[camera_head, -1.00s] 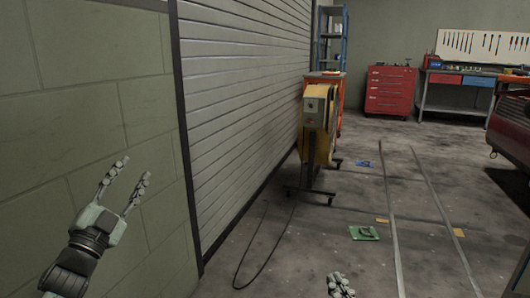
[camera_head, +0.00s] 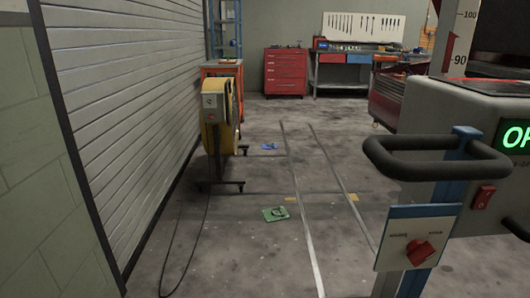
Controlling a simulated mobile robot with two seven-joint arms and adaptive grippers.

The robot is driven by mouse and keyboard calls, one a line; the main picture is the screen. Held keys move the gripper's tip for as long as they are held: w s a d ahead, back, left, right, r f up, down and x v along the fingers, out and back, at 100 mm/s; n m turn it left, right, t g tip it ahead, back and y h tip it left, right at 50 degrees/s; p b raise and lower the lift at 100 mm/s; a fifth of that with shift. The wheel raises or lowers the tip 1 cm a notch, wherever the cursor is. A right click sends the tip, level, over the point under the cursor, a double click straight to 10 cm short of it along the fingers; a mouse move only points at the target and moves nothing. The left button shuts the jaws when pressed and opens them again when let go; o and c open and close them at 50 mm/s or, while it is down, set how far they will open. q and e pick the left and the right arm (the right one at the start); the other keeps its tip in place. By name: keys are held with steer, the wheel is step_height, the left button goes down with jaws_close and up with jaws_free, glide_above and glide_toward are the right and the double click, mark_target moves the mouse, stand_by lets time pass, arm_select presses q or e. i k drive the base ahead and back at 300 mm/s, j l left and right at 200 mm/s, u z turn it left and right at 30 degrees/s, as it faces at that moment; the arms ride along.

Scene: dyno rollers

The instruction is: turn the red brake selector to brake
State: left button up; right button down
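The red brake selector (camera_head: 419,252) is a rotary knob on a small white panel (camera_head: 412,219) with a blue top edge, at the lower right. Small dark labels stand above the knob at left and right, too small to read surely. The knob looks slanted, with one end toward the upper right; which label it points at I cannot tell. Neither of my grippers is in view, and nothing is touching the knob.
A dark looped handle (camera_head: 435,158) juts out above the panel from a grey console with a green-lit display (camera_head: 517,137) and a red switch (camera_head: 483,197). A yellow machine on a wheeled stand (camera_head: 213,118) is at left, its cable on the floor. Floor between is mostly clear.

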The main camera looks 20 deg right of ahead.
mark_target(419, 253)
steer(key=z, duration=1.9)
